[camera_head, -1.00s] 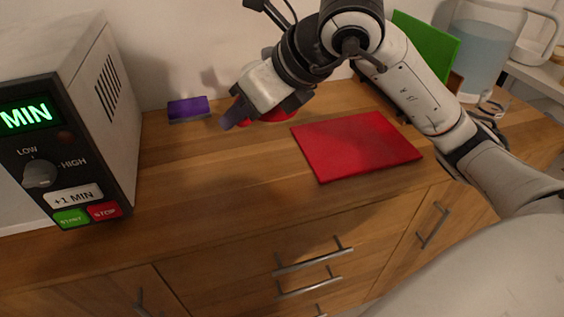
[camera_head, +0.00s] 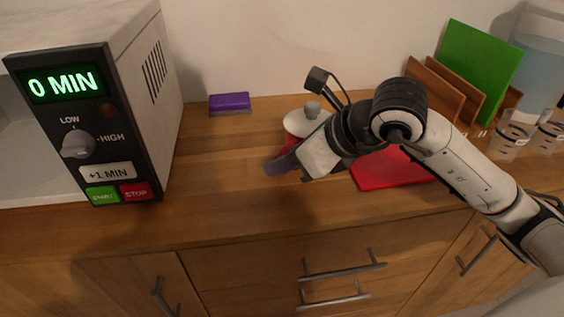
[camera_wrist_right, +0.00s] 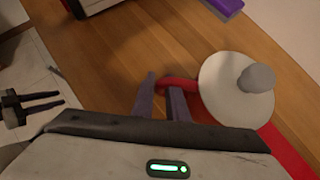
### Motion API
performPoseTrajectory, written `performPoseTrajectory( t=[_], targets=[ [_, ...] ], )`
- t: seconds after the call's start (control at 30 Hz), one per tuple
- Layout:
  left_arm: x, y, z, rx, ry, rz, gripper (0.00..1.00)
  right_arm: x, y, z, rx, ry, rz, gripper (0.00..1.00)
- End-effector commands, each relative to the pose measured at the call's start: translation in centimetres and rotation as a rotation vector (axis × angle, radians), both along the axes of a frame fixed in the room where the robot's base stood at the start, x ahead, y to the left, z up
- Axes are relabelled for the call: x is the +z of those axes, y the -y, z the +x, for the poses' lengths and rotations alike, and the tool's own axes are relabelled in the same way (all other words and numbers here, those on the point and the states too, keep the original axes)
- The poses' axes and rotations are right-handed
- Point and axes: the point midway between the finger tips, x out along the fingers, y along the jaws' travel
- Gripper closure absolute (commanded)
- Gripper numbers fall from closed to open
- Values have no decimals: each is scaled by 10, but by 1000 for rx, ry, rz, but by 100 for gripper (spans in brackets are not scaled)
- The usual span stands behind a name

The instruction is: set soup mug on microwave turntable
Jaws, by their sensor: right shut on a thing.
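The soup mug (camera_head: 291,125) is red with a white lid and grey knob. It stands upright over the counter, partly hidden by my right gripper; I cannot tell whether it touches the wood. My right gripper (camera_head: 287,172) is shut on the mug's red handle, which shows between its fingers in the right wrist view (camera_wrist_right: 178,85). The lid (camera_wrist_right: 236,90) is right of the fingers there. The microwave (camera_head: 85,120) is at the left, its display reading 0 MIN; its turntable is not visible. My left gripper (camera_wrist_right: 52,101) appears at the wrist view's left edge, fingers apart and empty.
A purple sponge (camera_head: 230,102) lies at the back near the wall. A red board (camera_head: 395,172) lies right of the mug, partly under my right arm. A green board (camera_head: 480,70) in a rack and clear cups (camera_head: 508,140) stand further right. Counter between microwave and mug is clear.

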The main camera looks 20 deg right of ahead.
Motion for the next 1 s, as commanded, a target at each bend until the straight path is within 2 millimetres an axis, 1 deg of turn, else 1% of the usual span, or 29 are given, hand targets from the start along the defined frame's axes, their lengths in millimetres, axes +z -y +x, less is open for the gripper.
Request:
performPoseTrajectory(
  t=[0.03, 0.17, 0.33, 0.37, 0.43, 0.47, 0.77, 0.83, 0.87, 1.0],
  targets=[
    [1, 0, 0, 0, 1, 0, 69, 3, 0, 1, 0, 9, 0, 100],
    [2, 0, 1, 0, 3, 0, 69, 3, 0, 1, 0, 8, 0, 100],
    [-3, 0, 2, 1, 6, -2, 69, -2, 0, 1, 0, 8, 0, 100],
    [-1, 0, 2, 1, 6, -2, 69, -2, 0, 0, 1, 1, 0, 82],
    [0, 0, 2, 1, 6, -2, 69, -2, 0, 0, 0, 0, 0, 70],
    [0, 0, 2, 1, 7, -2, 69, -2, 0, 0, 0, 0, 0, 68],
    [2, 0, 2, 1, 7, -2, 69, 0, 0, 0, 0, 0, 0, 68],
    [7, -1, 2, 1, 7, -1, 69, 4, 0, 0, 0, 0, 0, 68],
    [5, -1, 2, 1, 6, 0, 69, 5, 1, -2, 0, 2, -1, 68],
    [4, -1, 1, 1, 2, 2, 69, 22, 10, -17, 0, 5, -4, 68]
  ],
)
